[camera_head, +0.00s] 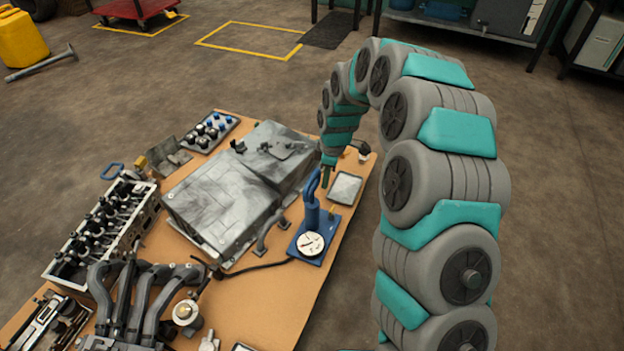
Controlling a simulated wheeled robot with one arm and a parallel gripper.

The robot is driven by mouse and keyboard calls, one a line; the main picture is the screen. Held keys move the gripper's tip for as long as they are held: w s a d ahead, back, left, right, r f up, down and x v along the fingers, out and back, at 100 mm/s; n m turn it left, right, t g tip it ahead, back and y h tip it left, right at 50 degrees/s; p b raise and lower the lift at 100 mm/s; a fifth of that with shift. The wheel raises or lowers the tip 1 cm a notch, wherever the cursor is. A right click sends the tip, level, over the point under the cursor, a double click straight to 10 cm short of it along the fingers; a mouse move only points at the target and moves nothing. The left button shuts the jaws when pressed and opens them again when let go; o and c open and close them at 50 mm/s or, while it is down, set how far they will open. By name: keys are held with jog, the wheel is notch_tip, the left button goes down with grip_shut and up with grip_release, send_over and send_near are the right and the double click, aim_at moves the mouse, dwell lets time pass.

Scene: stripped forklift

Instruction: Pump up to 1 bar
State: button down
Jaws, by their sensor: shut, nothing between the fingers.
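A blue hand pump (312,215) stands upright on the right side of the wooden workbench, on a blue base plate. Its round white gauge (311,243) faces up at the front of the base; the needle is too small to read. A blue looped handle tops the pump. My grey and teal arm arches over from the right and comes down behind the pump. My gripper (326,178) is at the pump's handle, shut with nothing visible between its fingers. I cannot tell whether it touches the handle. A black hose (252,267) runs left from the pump base.
A grey metal case (225,195) lies left of the pump. An engine head (100,232), curved manifold pipes (140,290) and a small tray (345,187) also lie on the bench (275,298).

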notch_tip(320, 180, up, 8)
jog(key=shift+d, duration=0.4)
dwell(1.9)
jog(key=a+p, duration=0.1)
jog(key=a+r+p, duration=0.1)
jog(key=a+p, duration=0.1)
jog(key=shift+w+r+p, duration=0.15)
jog(key=shift+r+p, duration=0.15)
jog(key=shift+r, duration=0.05)
